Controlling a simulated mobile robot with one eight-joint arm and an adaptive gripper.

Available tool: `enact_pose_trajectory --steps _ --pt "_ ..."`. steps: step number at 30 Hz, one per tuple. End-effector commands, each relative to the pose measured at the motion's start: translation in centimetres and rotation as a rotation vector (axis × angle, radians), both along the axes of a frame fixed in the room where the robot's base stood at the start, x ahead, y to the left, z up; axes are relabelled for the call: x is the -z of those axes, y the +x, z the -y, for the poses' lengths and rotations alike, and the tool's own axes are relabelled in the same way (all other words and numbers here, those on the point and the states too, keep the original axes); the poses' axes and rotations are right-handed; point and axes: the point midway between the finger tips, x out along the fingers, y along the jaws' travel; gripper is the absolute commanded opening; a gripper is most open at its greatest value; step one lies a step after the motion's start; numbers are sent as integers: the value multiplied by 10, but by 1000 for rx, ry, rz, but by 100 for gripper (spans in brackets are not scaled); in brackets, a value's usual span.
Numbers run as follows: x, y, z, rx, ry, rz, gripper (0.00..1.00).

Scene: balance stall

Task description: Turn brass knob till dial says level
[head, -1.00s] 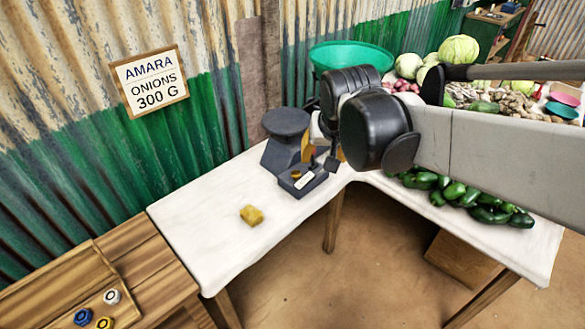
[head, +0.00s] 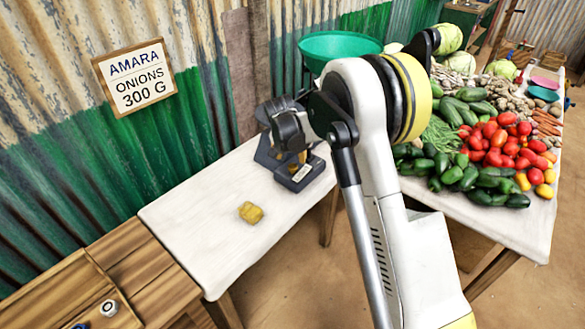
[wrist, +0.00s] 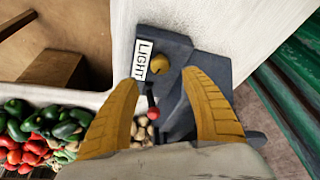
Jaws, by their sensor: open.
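The dark grey balance scale (head: 300,183) stands on the white-topped table, partly hidden by my arm in the head view. In the wrist view its base (wrist: 180,50) carries a round brass knob (wrist: 159,64). Beside the knob is a white dial plate (wrist: 142,60) that reads LIGHT. My gripper (wrist: 160,77) is open, with its two yellow fingers apart and the knob showing between and just beyond their tips. I cannot tell whether either finger touches it. In the head view my gripper (head: 301,158) is over the scale from above.
A yellow block (head: 250,212) lies on the white table (head: 195,215) in front of the scale. A green basin (head: 338,46) is behind it. Heaped vegetables (head: 490,145) fill the right side. A sign reading AMARA ONIONS 300 G (head: 135,82) hangs on the corrugated wall.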

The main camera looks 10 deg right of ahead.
Motion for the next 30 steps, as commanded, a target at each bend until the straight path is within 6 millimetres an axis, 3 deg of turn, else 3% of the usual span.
enact_pose_trajectory --steps 3,9,15,23,24,29,30 --pt "28 9 5 1 0 0 55" --pt "59 21 11 0 1 0 55" --pt "72 26 14 -1 0 0 55" --pt "72 26 14 -1 0 0 55" --pt "72 26 14 -1 0 0 50" --pt "72 26 14 -1 0 0 1" --pt "72 26 14 -1 0 0 0"
